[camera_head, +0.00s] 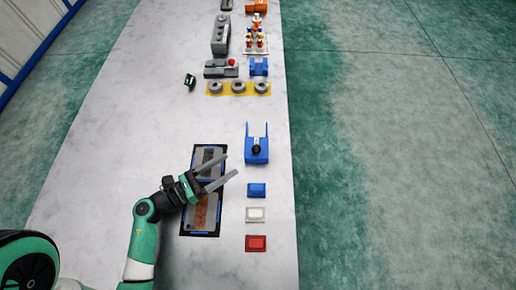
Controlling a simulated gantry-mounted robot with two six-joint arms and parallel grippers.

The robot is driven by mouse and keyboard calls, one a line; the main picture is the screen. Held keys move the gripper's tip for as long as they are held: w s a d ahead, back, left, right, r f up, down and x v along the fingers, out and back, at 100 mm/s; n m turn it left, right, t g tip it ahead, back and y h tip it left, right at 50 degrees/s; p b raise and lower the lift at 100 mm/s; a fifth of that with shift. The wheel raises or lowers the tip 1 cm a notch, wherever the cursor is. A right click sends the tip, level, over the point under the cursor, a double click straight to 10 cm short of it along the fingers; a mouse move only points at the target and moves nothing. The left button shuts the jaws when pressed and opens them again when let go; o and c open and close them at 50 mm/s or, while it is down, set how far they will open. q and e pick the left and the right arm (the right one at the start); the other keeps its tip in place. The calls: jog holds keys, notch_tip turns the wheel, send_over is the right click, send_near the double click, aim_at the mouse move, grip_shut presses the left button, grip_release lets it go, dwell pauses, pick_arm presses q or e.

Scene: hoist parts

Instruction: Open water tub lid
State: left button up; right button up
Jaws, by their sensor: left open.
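My left gripper (232,164) reaches in from the lower left. Its two fingers are spread and point right, with nothing between them. It is over the gap between two dark-framed trays, the upper tray (208,151) and the lower tray (201,213), and partly covers them. Right of the fingertips stands a blue fixture with a dark round knob (257,152). Below it are small blocks or boxes: blue (257,190), white (255,214) and red (256,243). I cannot tell which thing is the water tub or its lid. My right gripper is not in view.
A pale marble-like table (120,150) runs up the picture, its right edge near these parts. Farther up are a yellow strip with grey rings (239,88), a small dark-green item (190,80) and several grey parts. The table's left side is clear.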

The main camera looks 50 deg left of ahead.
aim_at(252, 152)
pick_arm(q)
jog(key=shift+w+d, duration=0.2)
jog(key=shift+w, duration=0.15)
jog(key=w, duration=0.7)
jog(key=w+d, duration=0.1)
jog(key=w, duration=0.2)
jog(key=shift+w+d+b, duration=0.1)
jog(key=shift+w+b, duration=0.15)
jog(key=shift+b, duration=0.15)
grip_shut()
dwell(0.4)
